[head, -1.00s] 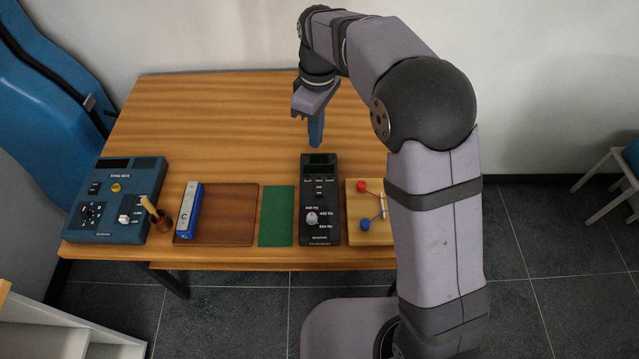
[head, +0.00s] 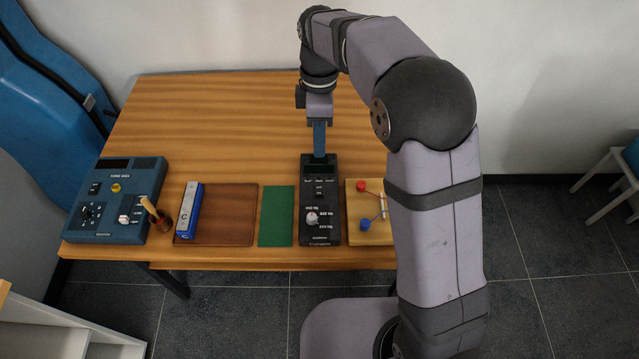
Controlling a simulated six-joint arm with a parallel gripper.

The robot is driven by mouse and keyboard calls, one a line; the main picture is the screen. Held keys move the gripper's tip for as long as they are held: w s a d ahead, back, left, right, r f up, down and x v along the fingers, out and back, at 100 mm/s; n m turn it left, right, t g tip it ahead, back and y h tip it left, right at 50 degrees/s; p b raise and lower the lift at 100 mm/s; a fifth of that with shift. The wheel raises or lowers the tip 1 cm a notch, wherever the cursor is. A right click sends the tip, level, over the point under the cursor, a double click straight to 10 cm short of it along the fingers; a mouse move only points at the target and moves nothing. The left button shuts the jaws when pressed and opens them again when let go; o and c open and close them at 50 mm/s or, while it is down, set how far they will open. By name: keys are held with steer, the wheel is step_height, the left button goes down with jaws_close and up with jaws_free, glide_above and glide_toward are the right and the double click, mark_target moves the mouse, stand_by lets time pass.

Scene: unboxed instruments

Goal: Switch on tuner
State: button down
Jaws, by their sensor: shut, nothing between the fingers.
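The tuner (head: 328,225) is a tall black box near the front of the table, right of the green mat. It has a dark display at its far end, small dark buttons below that, and a grey knob (head: 312,218) with Hz markings around it. The display shows no lit reading. My gripper (head: 319,155) is shut and empty, pointing down at the tuner's far end. Its blue fingers cover part of the display area. I cannot tell whether the fingertips touch the tuner.
A blue tone box (head: 143,180) with knobs stands at the left, with a wooden-handled mallet (head: 160,221) beside it. A blue bar marked C (head: 188,212) lies on a brown tray (head: 235,215). A green mat (head: 275,215) and a wooden board (head: 372,237) flank the tuner. The table's back is clear.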

mark_target(319, 195)
steer(key=f+p, duration=0.1)
steer(key=f, duration=0.3)
steer(key=s+f+p, duration=0.1)
steer(key=f, duration=0.4)
steer(key=f+p, duration=0.1)
steer(key=f, duration=0.3)
steer(key=shift+s+f, duration=0.4)
steer(key=shift+f, duration=0.1)
steer(key=shift+s+f, duration=0.1)
steer(key=shift+f, duration=0.1)
